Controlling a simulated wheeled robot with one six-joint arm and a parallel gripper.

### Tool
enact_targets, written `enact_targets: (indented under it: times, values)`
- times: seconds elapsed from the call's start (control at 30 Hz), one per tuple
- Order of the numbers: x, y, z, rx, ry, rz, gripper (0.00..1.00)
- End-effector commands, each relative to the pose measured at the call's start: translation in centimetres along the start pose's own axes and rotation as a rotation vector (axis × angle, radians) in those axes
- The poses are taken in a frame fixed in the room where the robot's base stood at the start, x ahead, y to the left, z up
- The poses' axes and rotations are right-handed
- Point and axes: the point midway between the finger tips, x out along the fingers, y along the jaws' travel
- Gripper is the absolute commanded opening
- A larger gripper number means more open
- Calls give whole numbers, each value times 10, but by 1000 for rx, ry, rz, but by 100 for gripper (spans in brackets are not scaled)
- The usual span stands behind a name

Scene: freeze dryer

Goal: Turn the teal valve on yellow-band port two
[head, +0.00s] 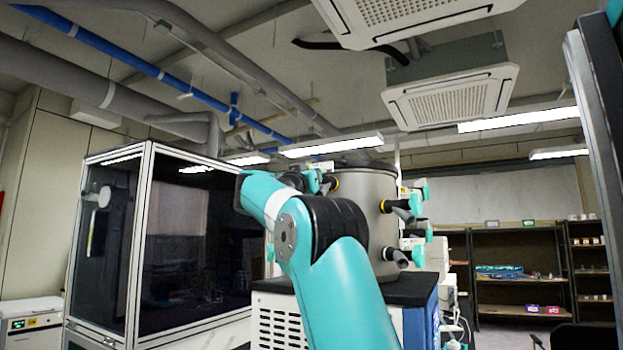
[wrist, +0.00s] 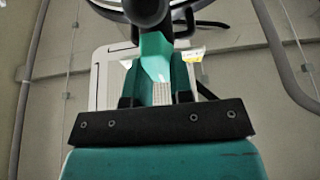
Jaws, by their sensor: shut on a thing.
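The grey steel drum of the freeze dryer (head: 365,195) stands behind my arm, with black ports around its side. My gripper (wrist: 157,90) is shut on a teal valve (wrist: 155,58), which sits between the fingers below a dark port stub. In the head view my gripper is at the drum's left side, mostly hidden by my arm. A yellow band (head: 334,183) shows on the port there. Another yellow-banded port (head: 384,206) is on the drum's right side, with a teal valve (head: 421,194) at its end. I cannot read any port number.
More teal valves (head: 416,258) hang on the drum's right side. A large glass-fronted cabinet (head: 190,240) stands close on the left. Shelves (head: 518,265) line the back right. A dark upright edge (head: 597,150) is near on the right.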

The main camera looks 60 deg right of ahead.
Motion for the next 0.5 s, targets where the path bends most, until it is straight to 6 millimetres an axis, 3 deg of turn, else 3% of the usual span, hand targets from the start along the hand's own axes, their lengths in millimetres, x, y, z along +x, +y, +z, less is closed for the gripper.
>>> enact_targets:
  times: [0.13,0.17,0.23,0.5]
  values:
    - [0,0,0,-1,0,0,0]
    - [0,0,0,-1,0,0,28]
    - [0,0,0,-1,0,0,44]
    - [0,0,0,-1,0,-1,47]
